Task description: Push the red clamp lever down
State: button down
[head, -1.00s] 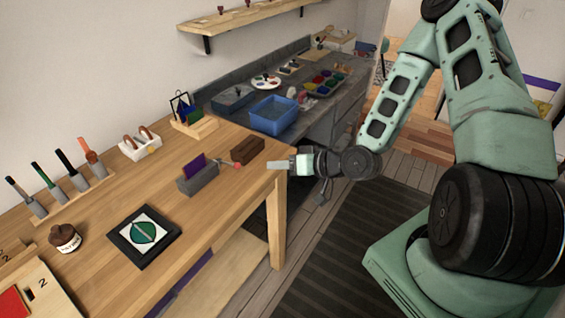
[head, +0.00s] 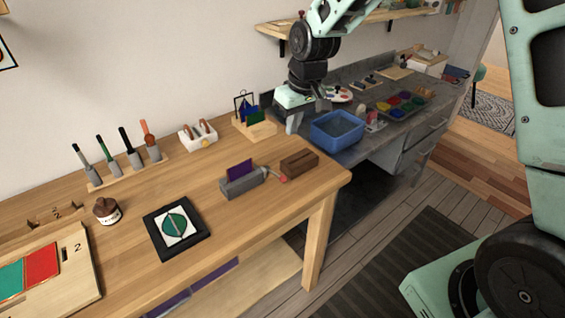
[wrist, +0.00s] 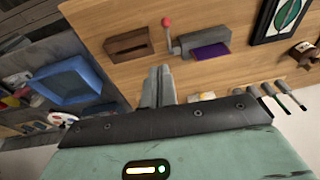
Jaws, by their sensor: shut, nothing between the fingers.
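The red clamp lever ends in a red ball knob (head: 283,178), sticking out from the right end of the grey clamp (head: 243,186). A purple card (head: 240,169) stands in the clamp's slot. In the wrist view the red knob (wrist: 166,22) shows at the top, on a thin rod from the clamp (wrist: 190,43). I cannot tell the lever's exact angle. My gripper (head: 292,125) is shut and empty, pointing down above the back of the wooden table, behind the clamp and apart from it. Its fingers (wrist: 160,72) touch nothing in the wrist view.
A brown slotted block (head: 300,162) sits just right of the knob. A blue bin (head: 337,128) stands on the grey counter at right. A wooden card stand (head: 256,130), a white holder (head: 198,136) and a framed leaf picture (head: 177,226) are on the table. The table front near the clamp is clear.

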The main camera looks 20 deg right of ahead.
jog(key=r, duration=0.1)
jog(key=p, duration=0.3)
send_near(285, 177)
jog(key=w+f, duration=0.1)
jog(key=w+a+f, duration=0.1)
jog(key=f, duration=0.1)
jog(key=w+f, duration=0.1)
jog(key=f, duration=0.1)
jog(key=shift+a+f, duration=0.1)
jog(key=shift+a, duration=0.1)
jog(key=shift+s+f, duration=0.1)
jog(key=shift+f, duration=0.45)
jog(key=f+b, duration=0.1)
jog(key=s+f+b, duration=0.1)
jog(key=shift+s+d+f, duration=0.2)
jog(key=shift+f, duration=0.1)
jog(key=shift+r, duration=0.25)
